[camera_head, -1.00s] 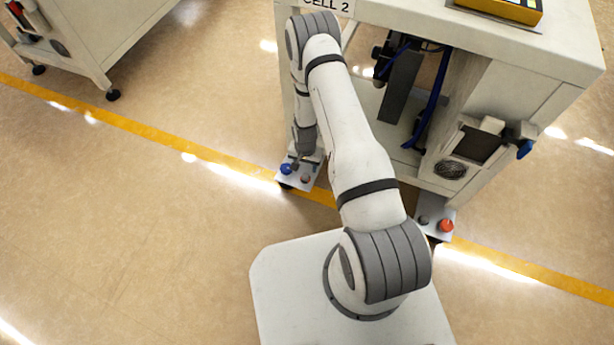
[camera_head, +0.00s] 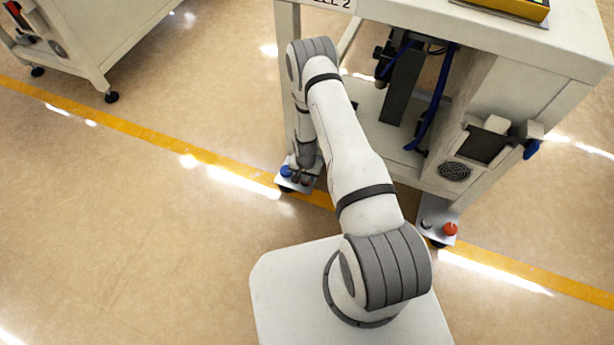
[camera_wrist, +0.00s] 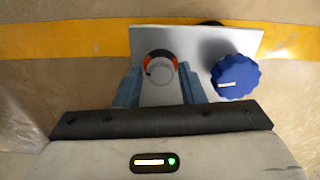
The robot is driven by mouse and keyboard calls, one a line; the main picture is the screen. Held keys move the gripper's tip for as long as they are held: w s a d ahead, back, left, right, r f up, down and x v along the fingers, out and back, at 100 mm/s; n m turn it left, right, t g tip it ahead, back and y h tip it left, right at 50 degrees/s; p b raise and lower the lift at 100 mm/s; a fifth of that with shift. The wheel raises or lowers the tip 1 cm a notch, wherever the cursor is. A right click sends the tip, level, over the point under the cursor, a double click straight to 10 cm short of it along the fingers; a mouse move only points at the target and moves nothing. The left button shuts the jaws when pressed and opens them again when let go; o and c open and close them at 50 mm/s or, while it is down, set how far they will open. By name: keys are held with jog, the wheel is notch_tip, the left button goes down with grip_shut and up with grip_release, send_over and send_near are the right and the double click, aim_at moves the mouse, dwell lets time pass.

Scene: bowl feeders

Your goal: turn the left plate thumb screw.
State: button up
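The left plate (camera_head: 311,184) is a light metal foot plate under the left leg of the machine; its bare face also shows in the wrist view (camera_wrist: 203,45). On it is a small round grey head with a dark and orange-red ring (camera_wrist: 160,70), which looks like the thumb screw. To its right is a larger blue lobed knob (camera_wrist: 235,77) with a white mark, also in the head view (camera_head: 286,171). My gripper (camera_wrist: 160,84) is open, one blue-grey finger on each side of the grey head. Contact cannot be told. In the head view my wrist covers part of the plate.
The machine cabinet (camera_head: 560,70) rises behind the plate, with blue hoses (camera_head: 432,115) inside its open front. Open floor with a yellow line (camera_head: 130,125) lies to the left.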

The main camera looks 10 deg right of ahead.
jog(key=c, duration=0.6)
jog(key=shift+d, duration=0.2)
jog(key=shift+s+a, duration=0.15)
jog(key=shift+s+m, duration=0.1)
jog(key=shift+m, duration=0.6)
jog(key=m+b, duration=0.1)
jog(key=m, duration=0.5)
jog(key=shift+a+f, duration=0.1)
jog(key=m, duration=0.4)
jog(key=shift+m, duration=0.3)
jog(key=shift+s+m, duration=0.1)
jog(key=shift+m, duration=1.9)
